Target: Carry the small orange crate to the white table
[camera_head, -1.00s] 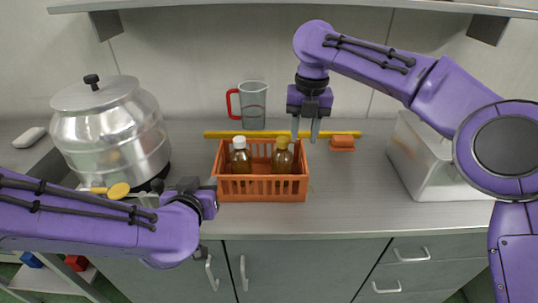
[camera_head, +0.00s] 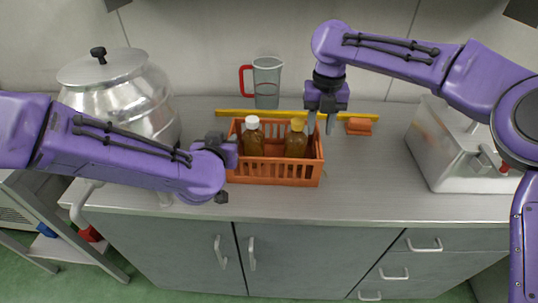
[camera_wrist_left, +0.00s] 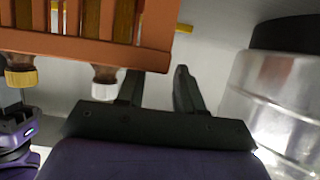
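The small orange crate (camera_head: 275,174) stands on the grey metal counter, holding a bottle with a white cap (camera_head: 253,138) and one with a yellow cap (camera_head: 296,140). My left gripper (camera_head: 229,146) is at the crate's left end. In the left wrist view its two dark fingers (camera_wrist_left: 160,88) are apart, near the crate's end wall (camera_wrist_left: 150,58); contact is unclear. My right gripper (camera_head: 321,123) points down at the crate's right end, its fingers apart, seemingly on either side of that wall. I see no clear white table.
A steel pot (camera_head: 125,95) stands left behind my left arm. Behind the crate are a yellow strip (camera_head: 350,117) and a clear jug with a red handle (camera_head: 267,84). An orange block (camera_head: 359,126) lies to the right, near a metal box (camera_head: 440,150). The counter's front strip is clear.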

